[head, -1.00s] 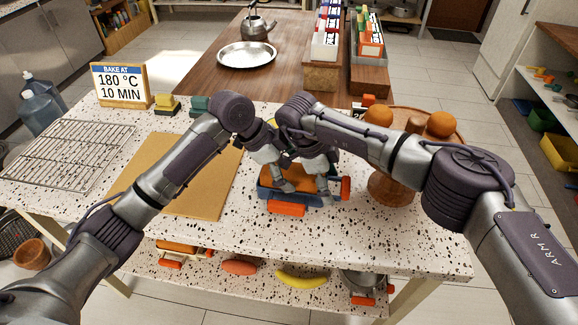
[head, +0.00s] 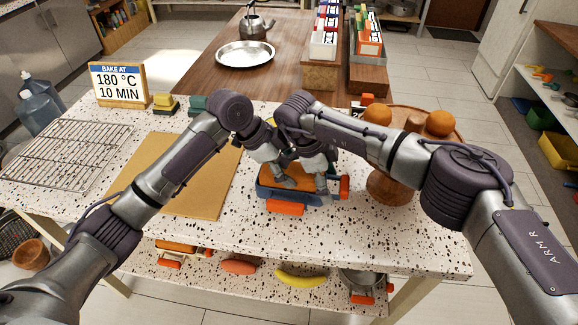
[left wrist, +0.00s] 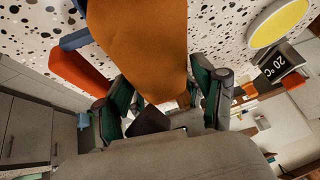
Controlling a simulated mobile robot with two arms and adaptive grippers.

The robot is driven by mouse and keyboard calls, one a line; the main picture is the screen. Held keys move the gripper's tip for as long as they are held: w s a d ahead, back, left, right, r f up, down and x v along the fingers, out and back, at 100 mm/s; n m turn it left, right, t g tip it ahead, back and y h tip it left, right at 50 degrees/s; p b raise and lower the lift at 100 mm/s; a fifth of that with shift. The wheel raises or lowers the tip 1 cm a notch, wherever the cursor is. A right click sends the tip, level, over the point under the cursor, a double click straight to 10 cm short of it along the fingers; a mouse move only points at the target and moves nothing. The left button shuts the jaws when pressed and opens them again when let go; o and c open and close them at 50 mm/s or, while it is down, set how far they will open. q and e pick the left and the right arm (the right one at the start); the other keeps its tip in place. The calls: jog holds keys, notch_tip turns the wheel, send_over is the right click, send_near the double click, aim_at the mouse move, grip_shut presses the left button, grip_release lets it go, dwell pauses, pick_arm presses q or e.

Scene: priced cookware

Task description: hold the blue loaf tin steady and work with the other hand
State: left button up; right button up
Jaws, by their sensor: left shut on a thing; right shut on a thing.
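The blue loaf tin (head: 268,198) stands near the front edge of the speckled table, with orange grips (head: 286,208) on it. An orange-brown loaf (head: 272,176) lies in it; in the left wrist view the loaf (left wrist: 140,45) fills the top middle. My left gripper (head: 284,181) reaches down over the tin; its green-padded fingers are shut on the loaf, one on each side. My right gripper (head: 322,182) is at the tin's right side and appears shut on its rim. The wrists hide the tin's back, and the exact right contact is small.
A tan board (head: 185,175) and a wire rack (head: 70,155) lie to the left. A wooden stand (head: 390,187) with orange round items is close on the right. A yellow disc (left wrist: 278,22) and dark sign (left wrist: 280,62) show in the left wrist view.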

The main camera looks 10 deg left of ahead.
jog(key=o, duration=1.3)
